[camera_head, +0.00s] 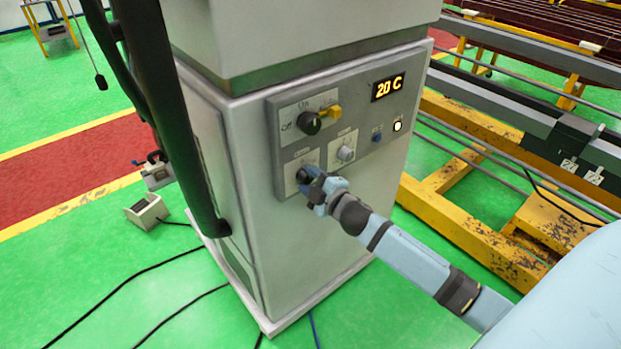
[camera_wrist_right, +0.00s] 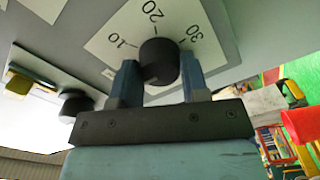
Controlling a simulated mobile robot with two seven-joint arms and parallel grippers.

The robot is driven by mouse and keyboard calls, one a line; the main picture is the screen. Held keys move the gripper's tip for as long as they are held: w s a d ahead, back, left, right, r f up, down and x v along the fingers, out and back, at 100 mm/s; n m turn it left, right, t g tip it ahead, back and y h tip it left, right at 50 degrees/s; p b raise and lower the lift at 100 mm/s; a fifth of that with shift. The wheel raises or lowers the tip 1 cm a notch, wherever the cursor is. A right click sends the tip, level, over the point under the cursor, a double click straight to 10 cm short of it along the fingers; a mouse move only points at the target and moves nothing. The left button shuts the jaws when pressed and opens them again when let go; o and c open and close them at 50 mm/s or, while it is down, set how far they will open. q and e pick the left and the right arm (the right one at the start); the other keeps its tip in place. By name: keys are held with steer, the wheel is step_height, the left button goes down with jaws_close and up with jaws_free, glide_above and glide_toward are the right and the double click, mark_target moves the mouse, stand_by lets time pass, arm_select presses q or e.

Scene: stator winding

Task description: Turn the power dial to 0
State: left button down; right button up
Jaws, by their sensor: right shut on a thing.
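The dial in my grip is a round black knob (camera_wrist_right: 159,62) on a white plate (camera_wrist_right: 108,45) marked 10, 20 and 30, seen in the right wrist view. My right gripper (camera_wrist_right: 160,72) has one blue finger on each side of the knob and is shut on it. In the head view the gripper (camera_head: 308,182) is at the lower left of the control panel (camera_head: 362,113) and mostly hides the knob. The dial's pointer and a 0 mark are not visible. The display (camera_head: 387,88) reads 20 C. My left gripper is not in view.
Above the gripper are a black On/Off knob (camera_head: 309,123) and a yellow handle (camera_head: 332,112). Yellow frames (camera_head: 465,222) stand right of the grey cabinet (camera_head: 330,250); cables cross the green floor.

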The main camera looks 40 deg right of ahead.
stand_by(0.3)
steer(key=o, duration=0.9)
steer(key=shift+s, duration=0.15)
steer(key=shift+s+f, duration=0.1)
steer(key=shift+s, duration=0.25)
steer(key=s, duration=0.4)
steer(key=s+b, duration=0.1)
steer(key=s, duration=0.3)
steer(key=s+d, duration=0.1)
steer(key=s, duration=0.4)
steer(key=shift+w, duration=0.1)
